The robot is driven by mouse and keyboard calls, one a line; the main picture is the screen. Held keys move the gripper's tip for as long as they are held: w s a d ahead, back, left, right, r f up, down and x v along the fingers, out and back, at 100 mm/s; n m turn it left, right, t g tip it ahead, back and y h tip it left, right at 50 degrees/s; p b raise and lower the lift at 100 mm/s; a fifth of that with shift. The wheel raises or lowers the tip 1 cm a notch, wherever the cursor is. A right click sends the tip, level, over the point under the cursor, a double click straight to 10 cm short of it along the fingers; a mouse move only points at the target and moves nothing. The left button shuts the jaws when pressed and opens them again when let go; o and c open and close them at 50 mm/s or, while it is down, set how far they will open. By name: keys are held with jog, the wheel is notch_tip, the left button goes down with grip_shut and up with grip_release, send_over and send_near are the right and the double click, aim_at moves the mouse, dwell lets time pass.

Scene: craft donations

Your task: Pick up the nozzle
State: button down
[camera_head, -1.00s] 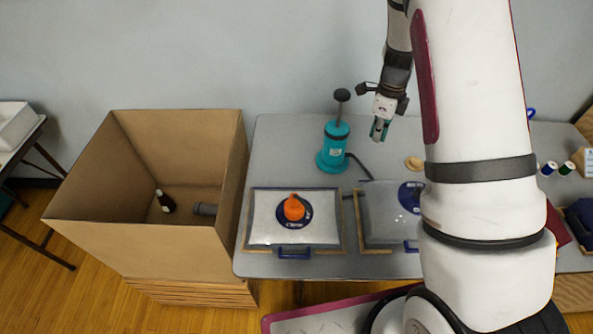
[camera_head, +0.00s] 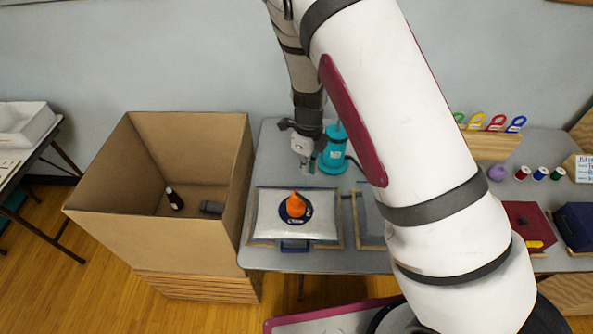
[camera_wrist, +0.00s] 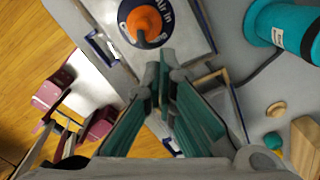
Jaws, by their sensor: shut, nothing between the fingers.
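The orange nozzle (camera_head: 296,206) stands upright on a round dark blue label on a silver, pillow-like panel (camera_head: 265,217) near the table's front left. In the wrist view the nozzle (camera_wrist: 145,24) shows at the top, just beyond and left of the fingertips. My gripper (camera_head: 308,168) is above the table behind the nozzle, in front of the teal pump (camera_head: 334,150), and apart from the nozzle. In the wrist view my gripper (camera_wrist: 163,82) has its green-padded fingers shut and empty.
A deep cardboard box (camera_head: 150,232) stands left of the table, with a dark bottle (camera_head: 174,198) and a grey cylinder (camera_head: 212,207) inside. A second panel (camera_head: 371,222) lies right of the first, partly behind my arm. Thread spools (camera_head: 540,173) stand at the right.

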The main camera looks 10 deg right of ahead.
aim_at(296, 194)
jog(key=shift+s+a+f, duration=0.1)
jog(key=shift+s+a, duration=0.1)
jog(key=shift+a, duration=0.4)
jog(key=shift+s+a, duration=0.2)
jog(key=shift+a, duration=0.4)
jog(key=c, duration=2.2)
grip_release()
jog(key=shift+a, duration=0.25)
jog(key=o, duration=0.4)
jog(key=shift+a, duration=0.2)
jog(key=o, duration=0.5)
jog(key=shift+w+a+n+b, duration=0.15)
jog(key=shift+w+n+b, duration=0.15)
jog(key=shift+n+b, duration=0.4)
jog(key=f+n+b, duration=0.2)
jog(key=n, duration=0.1)
jog(key=f+n+b, duration=0.2)
jog(key=n, duration=0.2)
jog(key=f+n+b, duration=0.3)
jog(key=shift+s+n, duration=0.25)
jog(key=shift+n, duration=0.05)
jog(key=f, duration=0.4)
jog(key=shift+s+d+f, duration=0.2)
jog(key=shift+w+f, duration=0.1)
jog(key=shift+f, duration=0.4)
